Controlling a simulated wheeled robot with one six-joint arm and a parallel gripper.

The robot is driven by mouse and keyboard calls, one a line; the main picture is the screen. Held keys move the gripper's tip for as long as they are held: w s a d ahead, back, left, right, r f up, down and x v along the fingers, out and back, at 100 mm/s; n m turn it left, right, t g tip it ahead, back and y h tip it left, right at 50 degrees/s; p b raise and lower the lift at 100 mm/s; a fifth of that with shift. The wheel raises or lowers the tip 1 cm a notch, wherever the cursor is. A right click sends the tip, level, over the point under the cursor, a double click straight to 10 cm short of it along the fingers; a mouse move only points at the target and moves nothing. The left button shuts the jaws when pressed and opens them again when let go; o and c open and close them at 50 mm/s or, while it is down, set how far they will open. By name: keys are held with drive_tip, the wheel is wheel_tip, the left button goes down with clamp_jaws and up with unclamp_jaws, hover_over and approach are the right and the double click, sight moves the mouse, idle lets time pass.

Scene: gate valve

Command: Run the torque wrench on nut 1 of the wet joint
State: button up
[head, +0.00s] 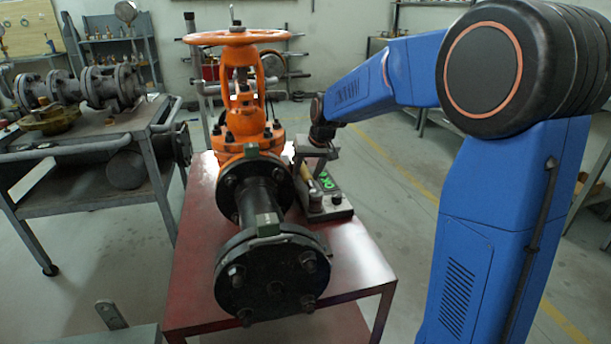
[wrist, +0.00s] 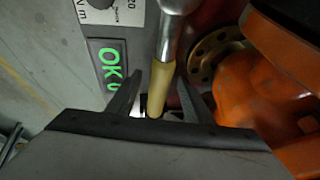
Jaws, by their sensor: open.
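The torque wrench (wrist: 158,85) has a yellow handle and a grey metal shaft. In the wrist view its handle lies between the two dark fingers of my gripper (wrist: 157,98), which stand apart on either side of it. In the head view my gripper (head: 313,160) is just right of the orange gate valve (head: 238,105), above a tester box; the wrench is mostly hidden there. The valve's near flange joint (head: 250,185) has several bolts and nuts, and a dark pipe spool runs from it to a front flange (head: 272,278). I cannot tell which joint is wet or which nut is nut 1.
The tester box (head: 335,207) shows a green OK display, also seen in the wrist view (wrist: 110,62). The red table (head: 345,275) carries the valve and box. A grey cart (head: 90,140) with flanged parts stands at the left. Floor is open behind the arm.

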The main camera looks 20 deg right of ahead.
drive_tip(key=v, duration=1.6)
drive_tip(key=shift+s, duration=0.2)
drive_tip(key=s+d+f, duration=0.1)
drive_tip(key=s+f, duration=0.3)
drive_tip(key=s, duration=0.8)
drive_tip(key=s+d+f+h, duration=0.1)
drive_tip(key=s+f, duration=0.4)
drive_tip(key=s, duration=0.7)
drive_tip(key=s+d+f, duration=0.2)
drive_tip(key=s+f, duration=0.3)
drive_tip(key=s, duration=0.7)
drive_tip(key=shift+s+d+h, duration=0.15)
drive_tip(key=shift+d+h, duration=0.05)
drive_tip(key=shift+h, duration=0.2)
drive_tip(key=shift+r, duration=0.1)
